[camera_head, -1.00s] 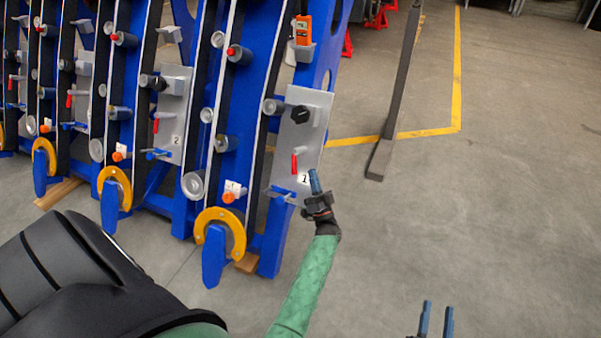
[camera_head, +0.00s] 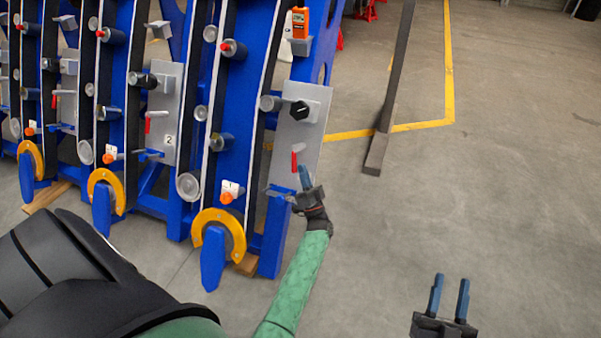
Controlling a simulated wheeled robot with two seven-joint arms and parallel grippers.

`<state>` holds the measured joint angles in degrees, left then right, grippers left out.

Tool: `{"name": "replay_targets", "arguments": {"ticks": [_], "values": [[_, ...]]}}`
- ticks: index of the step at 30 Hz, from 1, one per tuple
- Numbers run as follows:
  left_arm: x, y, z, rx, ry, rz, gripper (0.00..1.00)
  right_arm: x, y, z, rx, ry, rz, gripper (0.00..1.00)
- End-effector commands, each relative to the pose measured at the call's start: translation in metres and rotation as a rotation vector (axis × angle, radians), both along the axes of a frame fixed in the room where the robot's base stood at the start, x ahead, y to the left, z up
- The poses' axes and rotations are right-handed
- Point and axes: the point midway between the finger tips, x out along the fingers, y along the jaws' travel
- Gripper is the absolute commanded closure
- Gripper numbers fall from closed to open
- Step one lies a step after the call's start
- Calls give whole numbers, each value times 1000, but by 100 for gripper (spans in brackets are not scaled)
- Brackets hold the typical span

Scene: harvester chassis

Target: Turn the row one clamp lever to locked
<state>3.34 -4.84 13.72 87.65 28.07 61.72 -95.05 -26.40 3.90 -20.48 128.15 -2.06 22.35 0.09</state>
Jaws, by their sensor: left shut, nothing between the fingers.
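The row one panel (camera_head: 312,137) is a grey plate at the right end of the blue rack. I cannot tell from the picture which of these is the clamp lever. My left gripper (camera_head: 305,178) is shut and empty, in front of the panel's lower part, just below and right of the red lever. Contact cannot be judged. It hides the panel's number label. My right gripper (camera_head: 449,296) is open and empty above the floor at lower right.
Similar row panels, such as the row two panel (camera_head: 168,100), continue to the left. A yellow ring with a blue foot (camera_head: 236,232) stands at the rack's base. An orange device (camera_head: 300,22) sits at the top. A dark post (camera_head: 388,100) stands right; the floor there is clear.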

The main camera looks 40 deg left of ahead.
Motion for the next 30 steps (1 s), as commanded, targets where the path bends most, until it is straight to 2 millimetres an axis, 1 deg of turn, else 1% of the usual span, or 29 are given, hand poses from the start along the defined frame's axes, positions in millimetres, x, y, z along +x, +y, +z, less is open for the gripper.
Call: {"name": "replay_targets", "arguments": {"ticks": [3,6,18,19,20,21,25,27,30], "values": [[-1,0,-1,0,0,0,100,-2,-1,7,5,-21,-2,64],[-1,0,-1,0,1,1,100,-3,-1,9,7,-29,-1,64],[-2,1,-1,15,5,-6,100,-2,-1,9,5,-19,-1,64],[-2,2,-1,23,6,-10,100,0,0,5,2,-4,0,64],[-3,3,-2,31,9,-15,100,3,1,-7,-7,29,1,64],[-3,4,-2,46,13,-24,100,5,3,-23,-19,75,4,64],[-6,10,-5,114,29,-63,100,10,6,-59,-46,192,12,64],[-8,13,-7,156,39,-90,100,12,7,-73,-56,234,14,64],[-10,16,-9,204,51,-118,100,12,7,-79,-61,252,15,64]]}}
